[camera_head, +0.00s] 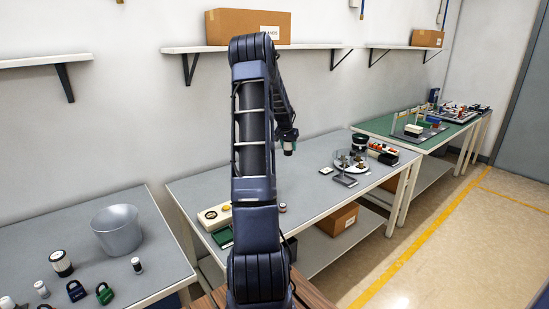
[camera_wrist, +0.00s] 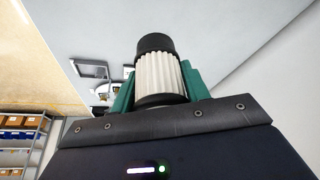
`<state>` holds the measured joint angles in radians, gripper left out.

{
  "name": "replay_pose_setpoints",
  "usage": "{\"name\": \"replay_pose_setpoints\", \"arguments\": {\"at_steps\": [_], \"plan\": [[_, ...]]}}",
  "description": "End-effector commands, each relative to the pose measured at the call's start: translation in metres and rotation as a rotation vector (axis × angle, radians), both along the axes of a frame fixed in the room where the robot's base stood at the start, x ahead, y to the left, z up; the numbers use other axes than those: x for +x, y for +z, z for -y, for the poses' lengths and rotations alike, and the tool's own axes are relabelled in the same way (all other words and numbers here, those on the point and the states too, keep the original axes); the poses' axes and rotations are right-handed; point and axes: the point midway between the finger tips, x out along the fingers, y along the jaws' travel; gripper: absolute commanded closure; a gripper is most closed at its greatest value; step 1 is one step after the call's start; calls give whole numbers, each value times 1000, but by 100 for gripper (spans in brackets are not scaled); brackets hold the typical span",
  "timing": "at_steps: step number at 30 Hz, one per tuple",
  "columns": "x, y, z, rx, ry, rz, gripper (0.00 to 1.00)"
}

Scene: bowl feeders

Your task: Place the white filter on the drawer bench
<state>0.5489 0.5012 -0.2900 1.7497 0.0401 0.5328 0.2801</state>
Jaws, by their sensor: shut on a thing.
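The white filter (camera_wrist: 160,73), a pleated cylinder with black end caps, is held between the green fingers of my gripper (camera_wrist: 162,84) in the wrist view. My gripper is shut on it. In the head view, my gripper (camera_head: 288,144) is small and partly behind my arm, raised above the middle grey bench (camera_head: 310,207). Part of the filter (camera_head: 288,151) shows below it, clear of the bench top. No drawers show clearly, so I cannot tell which bench is the drawer bench.
A left bench (camera_head: 160,232) bears a grey bucket (camera_head: 117,230), padlocks and small cylinders. The middle bench holds a clear round dish (camera_head: 350,165) and small parts toward its right end. A green-topped bench (camera_head: 385,124) stands farther right. A brown wooden surface (camera_head: 303,287) lies low beside my arm.

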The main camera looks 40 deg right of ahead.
Motion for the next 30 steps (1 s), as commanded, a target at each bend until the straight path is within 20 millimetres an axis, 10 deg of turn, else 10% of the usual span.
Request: {"name": "replay_pose_setpoints", "arguments": {"at_steps": [14, 30], "plan": [[14, 9, -18, -1, 23, 0, 77], [102, 19, -173, -10, 206, -8, 77]]}}
